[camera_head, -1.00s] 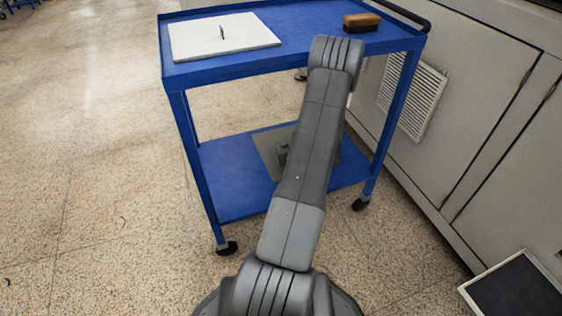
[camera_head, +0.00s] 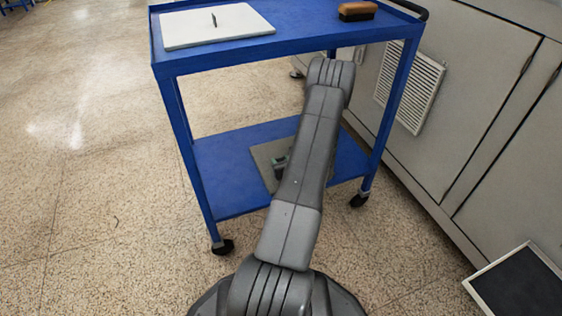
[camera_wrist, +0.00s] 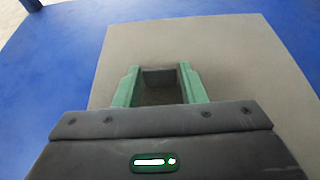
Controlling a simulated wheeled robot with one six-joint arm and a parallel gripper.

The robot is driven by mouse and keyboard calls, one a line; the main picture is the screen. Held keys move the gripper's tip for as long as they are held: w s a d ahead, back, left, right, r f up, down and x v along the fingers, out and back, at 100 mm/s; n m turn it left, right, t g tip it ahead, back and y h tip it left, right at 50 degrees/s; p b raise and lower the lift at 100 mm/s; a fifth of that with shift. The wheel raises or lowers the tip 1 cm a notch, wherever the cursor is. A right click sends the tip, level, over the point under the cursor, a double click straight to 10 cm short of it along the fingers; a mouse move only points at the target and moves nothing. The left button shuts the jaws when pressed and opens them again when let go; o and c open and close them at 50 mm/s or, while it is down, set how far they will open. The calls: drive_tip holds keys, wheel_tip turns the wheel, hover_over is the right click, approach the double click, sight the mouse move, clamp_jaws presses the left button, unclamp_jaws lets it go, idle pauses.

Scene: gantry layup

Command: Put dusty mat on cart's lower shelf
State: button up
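The dusty mat (camera_head: 266,157) is a flat grey-beige sheet level over the blue cart's lower shelf (camera_head: 225,180). My arm hides its right part. In the wrist view it fills the middle (camera_wrist: 225,60), with blue shelf (camera_wrist: 60,60) around its left and far sides. My gripper (camera_wrist: 158,80) has green fingers on either side of a small grey block standing on the mat, and looks shut on it. The gripper also shows partly beside my arm in the head view (camera_head: 280,163). Whether the mat rests fully on the shelf or hovers slightly cannot be told.
The cart's top shelf (camera_head: 290,40) carries a white board (camera_head: 215,28) with a small dark upright piece, and a brown brush (camera_head: 357,11). Grey cabinets (camera_head: 480,110) stand close on the right. A dark framed panel (camera_head: 520,288) lies lower right. Floor at left is clear.

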drive_tip(key=shift+o, duration=1.3)
drive_tip(key=shift+r, duration=0.15)
drive_tip(key=p+v, duration=0.3)
drive_tip(key=v, duration=0.9)
